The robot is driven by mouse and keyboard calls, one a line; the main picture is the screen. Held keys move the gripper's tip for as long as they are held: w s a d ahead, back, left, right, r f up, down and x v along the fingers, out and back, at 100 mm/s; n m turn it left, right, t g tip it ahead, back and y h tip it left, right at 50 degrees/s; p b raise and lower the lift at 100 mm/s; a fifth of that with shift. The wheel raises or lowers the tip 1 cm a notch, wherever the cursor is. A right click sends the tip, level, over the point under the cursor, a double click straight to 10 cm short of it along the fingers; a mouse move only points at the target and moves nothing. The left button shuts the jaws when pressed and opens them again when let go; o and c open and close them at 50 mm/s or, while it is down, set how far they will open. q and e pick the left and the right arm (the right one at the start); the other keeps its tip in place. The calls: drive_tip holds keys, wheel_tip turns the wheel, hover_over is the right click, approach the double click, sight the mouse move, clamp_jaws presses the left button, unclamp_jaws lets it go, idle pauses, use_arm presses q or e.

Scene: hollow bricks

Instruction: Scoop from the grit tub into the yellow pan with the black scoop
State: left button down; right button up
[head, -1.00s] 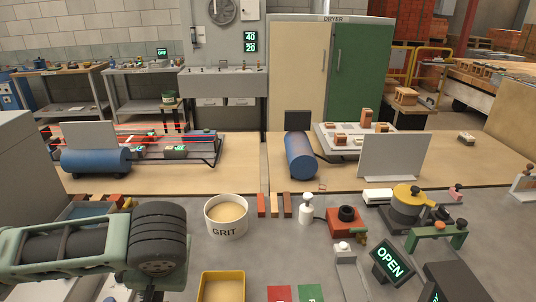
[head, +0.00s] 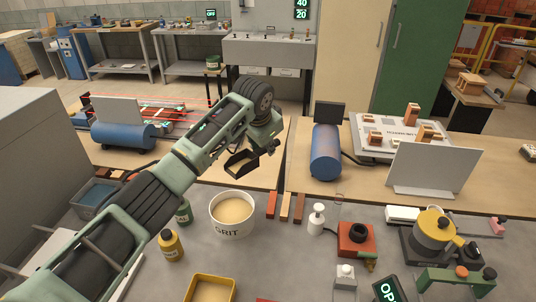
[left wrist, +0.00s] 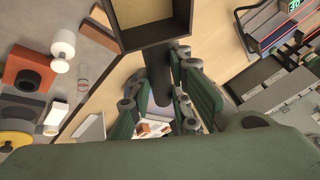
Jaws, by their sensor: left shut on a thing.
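The white GRIT tub (head: 232,231) stands on the grey bench and holds tan grit. The yellow pan (head: 215,276) is nearer me, cut off by the bottom edge, with a tan inside. My left gripper (head: 270,147) is beyond the tub and above the bench, shut on the black scoop (head: 241,164). In the left wrist view the scoop (left wrist: 124,35) points up the picture, its dark handle between the fingers (left wrist: 172,95). The scoop is above and behind the tub, apart from it. I cannot tell whether grit is in it. My right gripper is not in view.
A yellow bottle (head: 171,246) and a green bottle (head: 184,211) stand left of the tub. Upright bricks (head: 285,207), a white pump bottle (head: 316,219) and a red device (head: 356,239) stand to its right. A blue cylinder (head: 326,152) lies behind.

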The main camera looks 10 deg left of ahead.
use_arm(q)
wheel_tip(320, 180, down, 8)
drive_tip(key=a+m+t+h, duration=0.1)
drive_tip(key=m+t+h, duration=0.1)
drive_tip(key=h, duration=0.2)
drive_tip(key=shift+a+r+h, duration=0.15)
drive_tip(key=shift+a+h, duration=0.05)
drive_tip(key=shift+h, duration=0.1)
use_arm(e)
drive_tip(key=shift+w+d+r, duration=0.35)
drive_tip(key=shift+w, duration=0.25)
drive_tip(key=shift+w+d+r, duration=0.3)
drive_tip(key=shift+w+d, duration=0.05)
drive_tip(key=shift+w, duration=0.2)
use_arm(q)
drive_tip(key=shift+d, duration=0.15)
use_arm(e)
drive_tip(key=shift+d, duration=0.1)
use_arm(q)
drive_tip(key=shift+s, duration=0.1)
